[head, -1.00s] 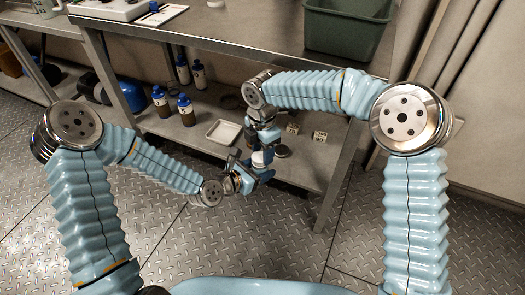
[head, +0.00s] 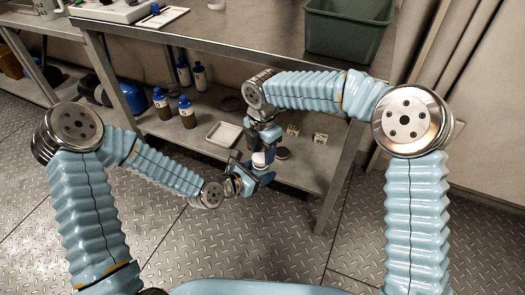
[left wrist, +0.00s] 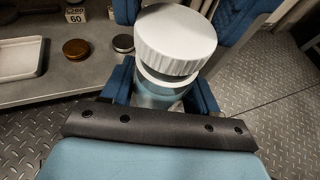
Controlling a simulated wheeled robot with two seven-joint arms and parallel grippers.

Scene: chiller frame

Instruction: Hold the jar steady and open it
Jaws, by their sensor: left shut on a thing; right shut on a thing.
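The jar (left wrist: 160,97) is pale blue and stands between the fingers of my left gripper (left wrist: 163,95), which is shut on it. Its ribbed white lid (left wrist: 174,45) sits over the jar's mouth, with a dark gap between lid and jar at the front. Dark blue fingers of my right gripper (left wrist: 185,14) flank the lid, and this gripper is shut on it. In the head view, the white lid (head: 259,158) shows small between my left gripper (head: 252,180) below and my right gripper (head: 262,147) above. The jar is mostly hidden there by the fingers.
The jar is held in front of a low grey shelf (head: 215,160) under a metal table (head: 240,32). On the shelf are a white tray (head: 223,134), brown bottles (head: 186,112), small round lids (left wrist: 76,48) and number tags (head: 320,139). A green bin (head: 345,28) stands above.

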